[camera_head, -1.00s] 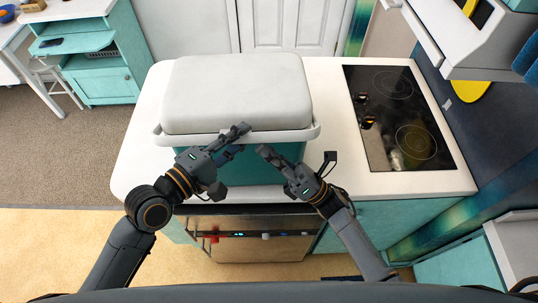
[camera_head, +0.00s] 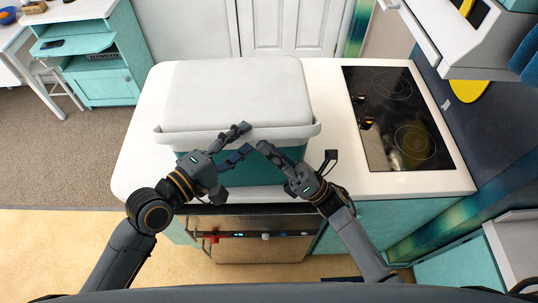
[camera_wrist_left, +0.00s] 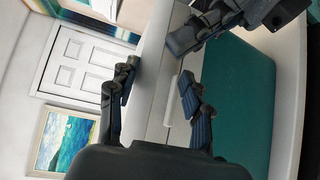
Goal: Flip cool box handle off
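The cool box (camera_head: 236,92) stands on the white counter, with a closed pale lid and a teal body. Its white handle (camera_head: 178,136) lies along the front, just under the lid; the wrist view also shows a pale bar (camera_wrist_left: 160,95). My left gripper (camera_head: 244,140) is open at the box's front, one finger above the handle's level and one below. In the wrist view its fingers (camera_wrist_left: 158,92) are spread either side of the pale bar; contact is unclear.
A black cooktop (camera_head: 400,118) is set into the counter right of the box. An oven or dishwasher front (camera_head: 262,246) is below the counter edge. A white cabinet (camera_head: 470,40) overhangs at upper right. Bare counter (camera_head: 335,150) lies between box and cooktop.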

